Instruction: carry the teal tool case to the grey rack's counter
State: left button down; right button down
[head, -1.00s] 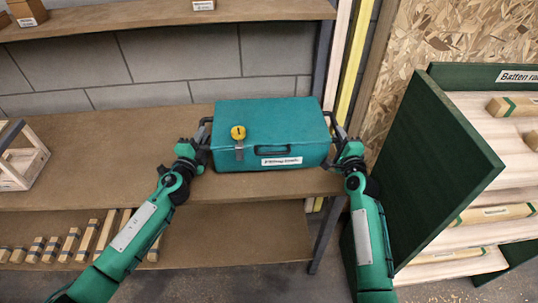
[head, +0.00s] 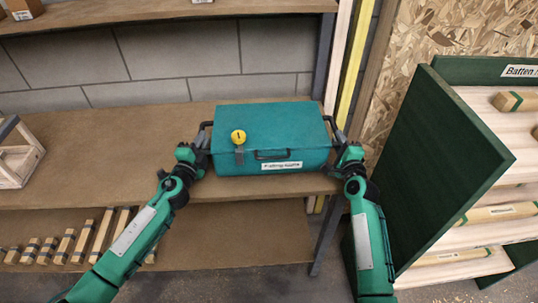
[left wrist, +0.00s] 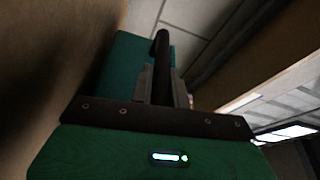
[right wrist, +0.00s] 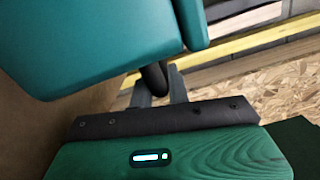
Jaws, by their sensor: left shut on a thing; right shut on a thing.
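The teal tool case (head: 265,115) is in the middle of the head view, over the counter (head: 100,170) of the rack with grey posts. Its front has a yellow round tag, a dark handle and a white label. My left gripper (head: 204,136) is shut on the black handle at its left end, and the left wrist view shows this handle (left wrist: 161,55) between the fingers. My right gripper (head: 342,138) is shut on the handle at its right end, also seen in the right wrist view (right wrist: 154,80). I cannot tell whether the case's underside touches the counter.
A wooden crate (head: 18,160) stands at the counter's left end. An upper shelf (head: 170,12) runs above, and short battens (head: 65,246) lie on the shelf below. A green-sided batten rack (head: 440,170) stands close on the right. The counter between crate and case is clear.

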pick_arm(q)
jog(key=shift+f+b, duration=0.65)
pick_arm(e)
jog(key=shift+f, duration=0.7)
pick_arm(q)
jog(key=c, duration=1.4)
grip_release()
jog(key=shift+s, duration=0.1)
pick_arm(e)
jog(key=c, duration=1.3)
grip_release()
jog(key=shift+s, duration=0.1)
jog(key=shift+c, duration=0.2)
pick_arm(q)
jog(key=shift+o, duration=0.2)
jog(key=v, duration=1.1)
jog(key=shift+s+a, duration=0.1)
jog(key=shift+s, duration=0.4)
pick_arm(e)
jog(key=s+d, duration=0.1)
jog(key=s, duration=1.1)
jog(key=shift+d, duration=0.3)
pick_arm(q)
jog(key=shift+o, duration=0.4)
jog(key=o, duration=1.1)
